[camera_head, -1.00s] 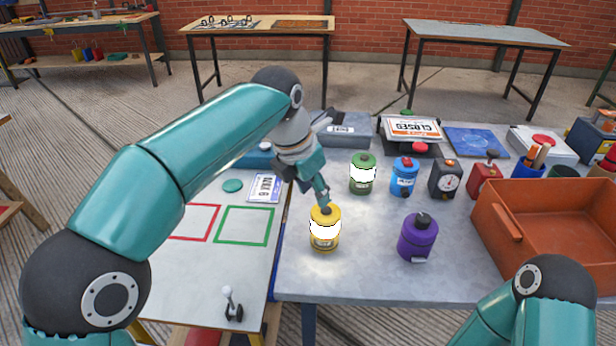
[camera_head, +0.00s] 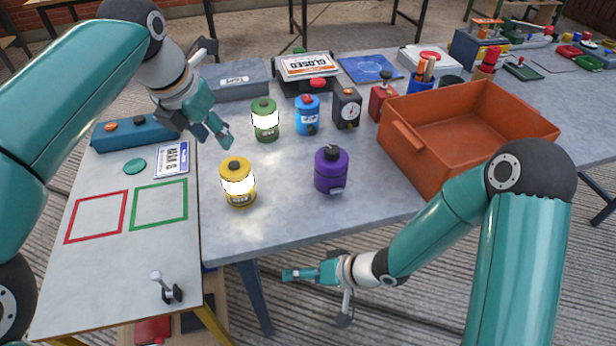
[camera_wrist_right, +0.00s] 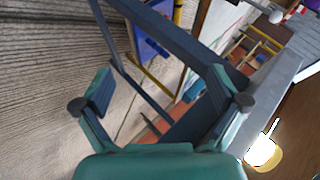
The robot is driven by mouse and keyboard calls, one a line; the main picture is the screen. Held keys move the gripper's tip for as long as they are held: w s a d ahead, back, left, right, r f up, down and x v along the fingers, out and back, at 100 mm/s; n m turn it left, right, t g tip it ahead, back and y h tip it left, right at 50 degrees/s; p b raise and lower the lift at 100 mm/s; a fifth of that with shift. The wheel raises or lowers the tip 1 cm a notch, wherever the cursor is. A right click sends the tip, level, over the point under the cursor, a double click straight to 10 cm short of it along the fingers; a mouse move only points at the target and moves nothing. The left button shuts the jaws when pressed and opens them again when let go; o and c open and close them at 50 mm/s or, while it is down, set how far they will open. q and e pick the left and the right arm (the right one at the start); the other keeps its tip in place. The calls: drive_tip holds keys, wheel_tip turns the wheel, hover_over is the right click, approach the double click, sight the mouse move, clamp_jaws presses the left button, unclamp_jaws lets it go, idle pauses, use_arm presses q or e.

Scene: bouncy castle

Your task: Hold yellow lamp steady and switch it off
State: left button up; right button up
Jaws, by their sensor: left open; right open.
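The yellow lamp (camera_head: 238,184) stands upright on the grey table, its band glowing white and a dark knob on top. It also glows in the right wrist view (camera_wrist_right: 262,153), at the lower right. My left gripper (camera_head: 212,133) is open and empty, above and behind the lamp, apart from its knob. My right gripper (camera_head: 316,297) is open and empty, in front of the table's near edge, low and to the right of the lamp. Its two spread fingers show in the right wrist view (camera_wrist_right: 165,104) with nothing between them.
A lit green lamp (camera_head: 265,120), a blue canister (camera_head: 307,116) and an unlit purple lamp (camera_head: 331,170) stand nearby. An orange crate (camera_head: 425,165) takes up the right. A side board with red and green squares (camera_head: 160,205) lies left. The table front beside the yellow lamp is clear.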

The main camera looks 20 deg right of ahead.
wheel_tip(320, 180, up, 14)
drive_tip(key=s+d+n+g+y, duration=0.2)
drive_tip(key=s+n, duration=0.1)
drive_tip(key=n, duration=0.2)
drive_tip(key=n+t, duration=0.5)
drive_tip(key=n, duration=0.2)
approach(238, 180)
drive_tip(key=w+a+f, duration=0.2)
drive_tip(key=w, duration=0.1)
drive_tip(key=w+a+f, duration=0.5)
drive_tip(key=w, duration=0.1)
drive_tip(key=shift+a+f, duration=0.2)
drive_tip(key=shift+f, duration=0.05)
drive_tip(key=c, duration=1.4)
use_arm(q)
drive_tip(key=shift+c, duration=0.6)
use_arm(e)
drive_tip(key=shift+c, duration=0.9)
use_arm(q)
clamp_jaws()
